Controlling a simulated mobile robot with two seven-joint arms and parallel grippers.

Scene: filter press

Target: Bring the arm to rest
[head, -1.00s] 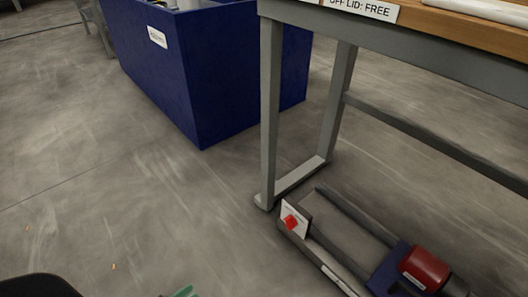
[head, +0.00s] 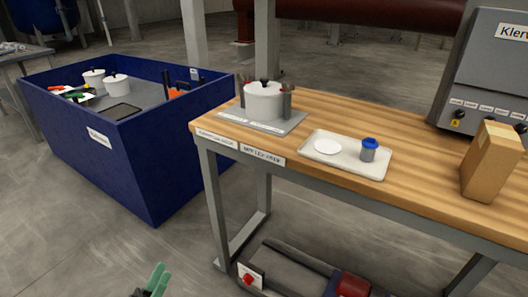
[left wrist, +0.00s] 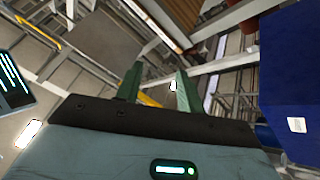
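My left gripper (head: 153,281) shows at the bottom edge of the head view, with only its green fingertips in sight. It is low over the grey floor, in front of the bench and the blue bin, and apart from both. In the left wrist view the two green fingers (left wrist: 158,88) stand apart with nothing between them, so it is open and empty. My right gripper is not in view.
A wooden-topped bench (head: 420,200) holds a white lidded pot (head: 263,101), a tray (head: 326,164) with a blue-capped jar (head: 369,149), a cardboard box (head: 491,160) and a grey machine (head: 480,75). A blue bin (head: 160,180) stands left. Floor between is clear.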

